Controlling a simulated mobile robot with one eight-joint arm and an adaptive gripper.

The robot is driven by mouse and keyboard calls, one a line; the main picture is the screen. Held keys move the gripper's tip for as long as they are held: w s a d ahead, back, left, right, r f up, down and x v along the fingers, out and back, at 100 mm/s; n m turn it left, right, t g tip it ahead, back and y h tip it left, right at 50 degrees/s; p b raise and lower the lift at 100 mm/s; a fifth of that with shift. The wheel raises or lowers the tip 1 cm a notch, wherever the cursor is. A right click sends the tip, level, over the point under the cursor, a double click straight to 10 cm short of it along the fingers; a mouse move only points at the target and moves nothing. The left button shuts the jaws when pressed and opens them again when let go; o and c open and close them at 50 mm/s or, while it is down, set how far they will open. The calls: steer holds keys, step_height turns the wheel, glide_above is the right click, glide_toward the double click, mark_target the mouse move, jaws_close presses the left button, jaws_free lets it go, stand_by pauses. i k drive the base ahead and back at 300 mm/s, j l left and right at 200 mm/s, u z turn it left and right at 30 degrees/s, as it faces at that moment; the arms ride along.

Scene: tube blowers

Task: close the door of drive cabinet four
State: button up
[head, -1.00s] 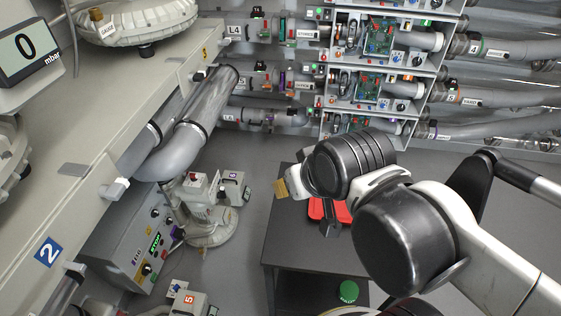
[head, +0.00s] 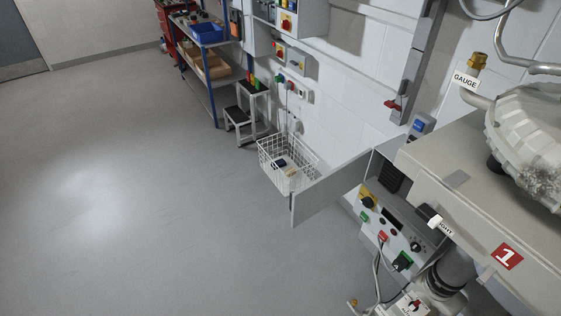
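A grey cabinet (head: 385,185) stands low at the right, beside the bench marked with a red 1. Its grey door (head: 330,188) stands open, sticking out to the left over the floor. No number four can be read on the cabinet, so I cannot tell which one it is. Its front panel (head: 392,232) carries a yellow-and-black rotary switch, a dark display, buttons and sockets with cables.
A white wire basket (head: 285,160) is behind the open door, by the wall. A step stool (head: 240,115) and a shelf rack (head: 208,60) stand farther back. The bench (head: 450,160) overhangs at right. The floor (head: 120,190) at left is wide and clear.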

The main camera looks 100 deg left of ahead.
mark_target(310, 200)
steer(key=k+j+u, duration=0.4)
steer(key=j, duration=0.65)
steer(key=k+j+u, duration=0.15)
steer(key=j+u, duration=0.25)
steer(key=j, duration=0.7)
steer(key=j+u, duration=0.45)
steer(key=j, duration=0.75)
steer(key=k+j, duration=0.1)
steer(key=k, duration=0.3)
